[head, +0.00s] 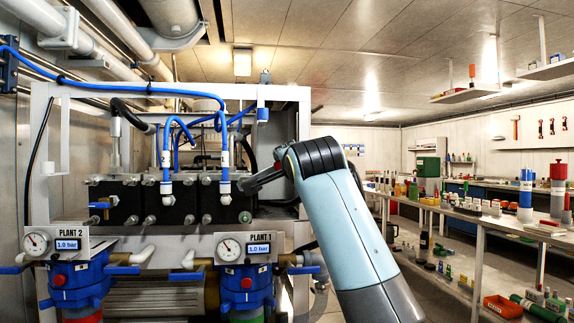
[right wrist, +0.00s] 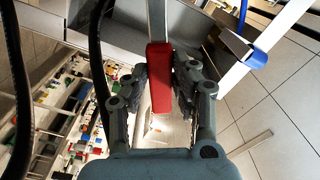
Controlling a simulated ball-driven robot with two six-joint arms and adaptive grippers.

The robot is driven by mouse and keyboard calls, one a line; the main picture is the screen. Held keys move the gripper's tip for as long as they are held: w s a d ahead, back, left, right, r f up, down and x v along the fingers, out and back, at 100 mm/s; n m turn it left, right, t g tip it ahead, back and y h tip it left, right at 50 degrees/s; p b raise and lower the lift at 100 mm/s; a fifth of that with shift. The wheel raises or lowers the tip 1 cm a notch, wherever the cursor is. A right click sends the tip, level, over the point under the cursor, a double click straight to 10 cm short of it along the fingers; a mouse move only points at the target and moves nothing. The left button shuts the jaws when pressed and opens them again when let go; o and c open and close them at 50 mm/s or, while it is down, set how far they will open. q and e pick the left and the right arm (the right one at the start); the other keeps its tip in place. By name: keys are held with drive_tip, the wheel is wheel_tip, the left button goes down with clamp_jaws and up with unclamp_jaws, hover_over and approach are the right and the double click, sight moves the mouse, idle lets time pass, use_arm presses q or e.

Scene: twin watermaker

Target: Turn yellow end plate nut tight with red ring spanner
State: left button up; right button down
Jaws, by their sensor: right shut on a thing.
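My right gripper (right wrist: 161,74) is shut on the red handle of the ring spanner (right wrist: 160,88) in the right wrist view. The spanner's pale metal shank (right wrist: 157,22) runs up out of the top of that view, so its ring end is hidden. Several bare metal nuts show on the block fronts, but I cannot make out a yellow nut. My left gripper is not in view.
The white frame (head: 303,130) surrounds the blocks close to my right gripper. Blue hoses (head: 165,150) loop in front of them. Plant 1's gauge panel (head: 243,248) and blue housing (head: 246,285) are below. A cluttered bench (head: 470,215) stands at right.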

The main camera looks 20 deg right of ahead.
drive_tip(key=shift+b+x, duration=0.4)
drive_tip(key=shift+x, duration=0.4)
drive_tip(key=shift+w+d, duration=0.15)
drive_tip(key=shift+w, duration=0.15)
drive_tip(key=shift+w+d+r, duration=0.1)
drive_tip(key=shift+w+d, duration=0.05)
drive_tip(key=shift+w, duration=0.35)
drive_tip(key=shift+r, duration=0.15)
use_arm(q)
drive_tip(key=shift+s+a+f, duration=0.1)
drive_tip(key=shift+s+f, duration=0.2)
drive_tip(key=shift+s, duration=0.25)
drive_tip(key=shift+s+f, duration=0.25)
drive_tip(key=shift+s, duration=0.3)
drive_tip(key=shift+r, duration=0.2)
